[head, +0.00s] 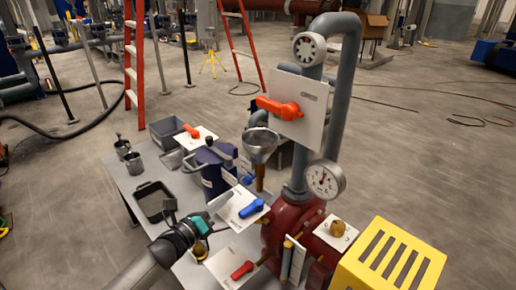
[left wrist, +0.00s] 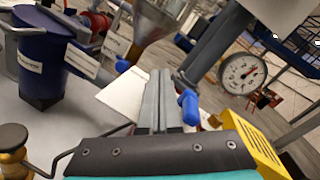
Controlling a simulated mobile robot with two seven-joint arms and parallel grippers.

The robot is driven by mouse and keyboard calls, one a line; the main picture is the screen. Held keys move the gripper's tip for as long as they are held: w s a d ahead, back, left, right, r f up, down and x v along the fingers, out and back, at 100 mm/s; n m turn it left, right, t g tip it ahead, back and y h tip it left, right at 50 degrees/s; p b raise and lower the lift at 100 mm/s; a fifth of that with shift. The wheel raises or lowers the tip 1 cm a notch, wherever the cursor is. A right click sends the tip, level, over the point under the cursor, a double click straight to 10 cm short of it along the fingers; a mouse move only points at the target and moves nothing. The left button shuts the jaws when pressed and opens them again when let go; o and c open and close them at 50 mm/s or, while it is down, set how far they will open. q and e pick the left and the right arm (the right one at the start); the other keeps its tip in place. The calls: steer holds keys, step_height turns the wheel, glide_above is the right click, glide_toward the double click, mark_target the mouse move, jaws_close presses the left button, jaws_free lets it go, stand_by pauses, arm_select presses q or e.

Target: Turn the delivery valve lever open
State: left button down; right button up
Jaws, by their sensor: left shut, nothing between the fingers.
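A large orange lever (head: 282,107) is on a pale upright plate (head: 300,122) on the grey riser pipe; it lies roughly level, slanting slightly down to the right. Its label is too small to read, so I cannot confirm it as the delivery valve lever. A blue lever (head: 251,208) sits on a lower white plate (head: 236,214). My left gripper (head: 222,199) is shut and empty, low beside this plate, well below the orange lever. In the left wrist view its closed fingers (left wrist: 159,80) appear just left of the blue lever (left wrist: 188,106); contact is unclear. My right gripper is out of view.
A funnel (head: 262,145) stands behind my left gripper, with a blue vessel (head: 216,168) to its left. A pressure gauge (head: 325,181), red pump (head: 290,228) and yellow guard (head: 388,258) are to the right. A red lever (head: 242,270) is in front.

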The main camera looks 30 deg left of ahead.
mark_target(279, 108)
arm_select(q)
step_height(279, 108, up, 14)
steer(key=d+f+m+t+h+p, duration=0.15)
steer(key=m+h, duration=0.35)
steer(key=m, duration=0.5)
steer(key=w+d+r+p, duration=0.3)
steer(key=w+r, duration=0.4)
steer(key=w, duration=0.3)
steer(key=shift+d+r, duration=0.3)
steer(key=shift+d, duration=0.05)
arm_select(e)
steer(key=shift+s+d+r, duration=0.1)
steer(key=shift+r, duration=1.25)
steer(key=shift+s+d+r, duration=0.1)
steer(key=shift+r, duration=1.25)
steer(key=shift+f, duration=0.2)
arm_select(q)
steer(key=shift+a+r+m, duration=0.15)
steer(key=shift+r+m, duration=0.05)
steer(key=shift+m, duration=0.2)
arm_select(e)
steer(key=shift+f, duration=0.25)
